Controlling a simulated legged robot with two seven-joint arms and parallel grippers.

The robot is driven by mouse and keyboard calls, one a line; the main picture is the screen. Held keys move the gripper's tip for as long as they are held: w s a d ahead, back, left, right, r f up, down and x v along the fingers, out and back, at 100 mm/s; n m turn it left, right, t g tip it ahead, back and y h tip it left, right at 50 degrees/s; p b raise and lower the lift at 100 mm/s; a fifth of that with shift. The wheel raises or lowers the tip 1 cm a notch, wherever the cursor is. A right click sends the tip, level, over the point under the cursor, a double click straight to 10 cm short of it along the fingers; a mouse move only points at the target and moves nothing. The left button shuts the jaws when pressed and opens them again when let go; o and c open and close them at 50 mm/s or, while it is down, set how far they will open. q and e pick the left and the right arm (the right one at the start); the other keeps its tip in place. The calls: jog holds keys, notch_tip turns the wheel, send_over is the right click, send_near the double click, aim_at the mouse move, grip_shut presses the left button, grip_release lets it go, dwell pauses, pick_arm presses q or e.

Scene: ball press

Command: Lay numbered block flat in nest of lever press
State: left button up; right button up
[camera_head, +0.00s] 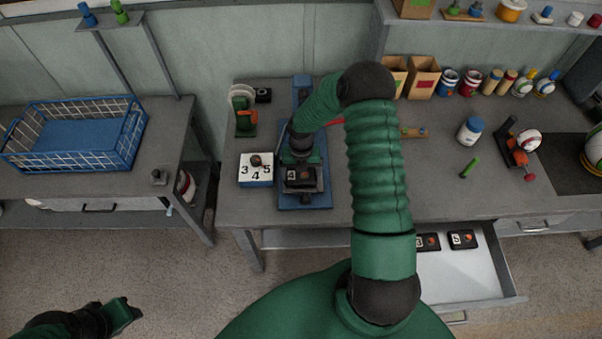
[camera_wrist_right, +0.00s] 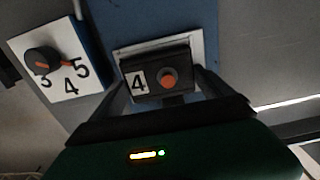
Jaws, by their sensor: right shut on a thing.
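A dark block with a white "4" label and an orange spot (camera_wrist_right: 157,80) is between the fingers of my right gripper (camera_wrist_right: 165,93), which is shut on it. The block lies about flat over the pale nest (camera_wrist_right: 196,45) of the blue press base (camera_head: 318,204). Whether it touches the nest floor, I cannot tell. In the head view my right gripper (camera_head: 301,178) is at the front of the press, and my arm hides much of the lever and column. My left gripper (camera_head: 128,312) is low at the left, away from the bench; its jaws are unclear.
A white box with 3, 4, 5 and a black knob (camera_head: 256,170) stands just left of the press. An open drawer (camera_head: 480,280) at the right holds two more dark blocks. A blue wire basket (camera_head: 75,135) is on the left table. Jars line the bench back.

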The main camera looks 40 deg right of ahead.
aim_at(301, 176)
jog(key=shift+f, duration=0.15)
jog(key=o, duration=1.2)
jog(key=shift+c, duration=0.2)
notch_tip(301, 176, up, 17)
jog(key=shift+f, duration=0.15)
